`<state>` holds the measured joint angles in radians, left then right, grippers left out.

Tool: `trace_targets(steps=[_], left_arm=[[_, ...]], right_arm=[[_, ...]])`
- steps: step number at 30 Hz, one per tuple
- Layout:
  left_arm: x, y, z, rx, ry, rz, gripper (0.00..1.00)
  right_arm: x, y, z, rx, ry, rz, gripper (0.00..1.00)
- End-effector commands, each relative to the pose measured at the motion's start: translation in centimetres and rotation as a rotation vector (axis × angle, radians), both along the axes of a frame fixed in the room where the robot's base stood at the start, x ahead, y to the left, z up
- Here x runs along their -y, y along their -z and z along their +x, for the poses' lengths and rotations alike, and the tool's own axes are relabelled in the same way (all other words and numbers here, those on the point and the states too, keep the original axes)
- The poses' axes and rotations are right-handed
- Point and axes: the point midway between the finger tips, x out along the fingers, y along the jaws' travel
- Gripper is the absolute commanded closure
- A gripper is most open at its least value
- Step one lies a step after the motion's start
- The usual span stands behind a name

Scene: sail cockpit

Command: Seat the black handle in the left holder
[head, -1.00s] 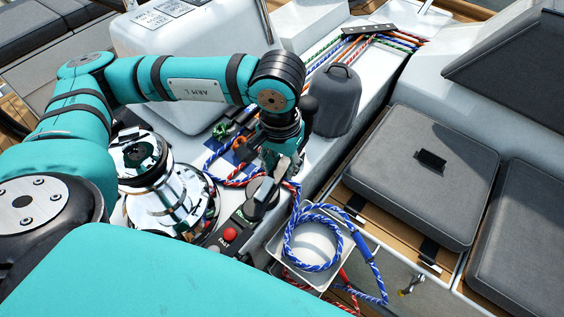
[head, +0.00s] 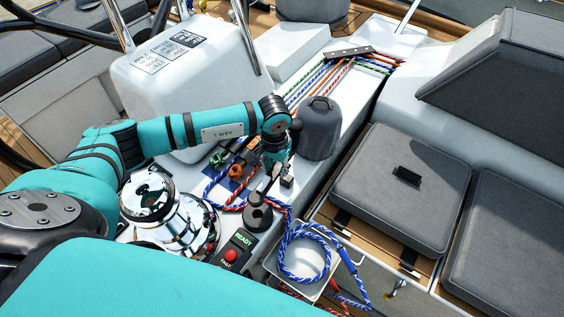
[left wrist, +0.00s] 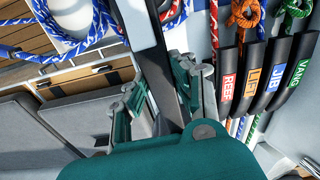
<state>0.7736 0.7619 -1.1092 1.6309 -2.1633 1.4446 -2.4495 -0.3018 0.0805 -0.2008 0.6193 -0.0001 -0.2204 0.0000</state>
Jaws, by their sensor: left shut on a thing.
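My left gripper (head: 277,176) points down beside the row of rope clutches, to the right of the chrome winch. In the left wrist view its fingers (left wrist: 160,88) are shut on a dark bar, which I take for the black handle (left wrist: 150,35); it runs up out of the top of that picture. In the head view a thin dark bar leads from the fingers to a black round-based piece (head: 258,216) below them. I cannot tell whether that piece is the handle's end or a holder. The left holder is not clearly visible.
The chrome winch (head: 163,205) stands left of the gripper, and a grey dome cover (head: 320,130) stands close on its right. A tray (head: 271,259) with coiled blue rope lies in front. Control panel with red button (head: 231,255) is nearby. Labelled clutches (left wrist: 228,80) show.

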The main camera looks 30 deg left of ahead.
Motion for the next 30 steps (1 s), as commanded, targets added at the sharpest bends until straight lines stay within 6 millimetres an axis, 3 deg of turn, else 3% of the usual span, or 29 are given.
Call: trace_targets(steps=[18, 30], left_arm=[[-0.3, 4.2, 0.1, 0.001, 0.005, -0.003, 1.0], [-0.3, 4.5, 0.2, 0.003, 0.005, -0.002, 1.0]], right_arm=[[0.1, 1.5, 0.2, 0.004, 0.001, 0.0, 0.6], [0.1, 1.6, 0.3, 0.004, 0.001, 0.0, 0.6]])
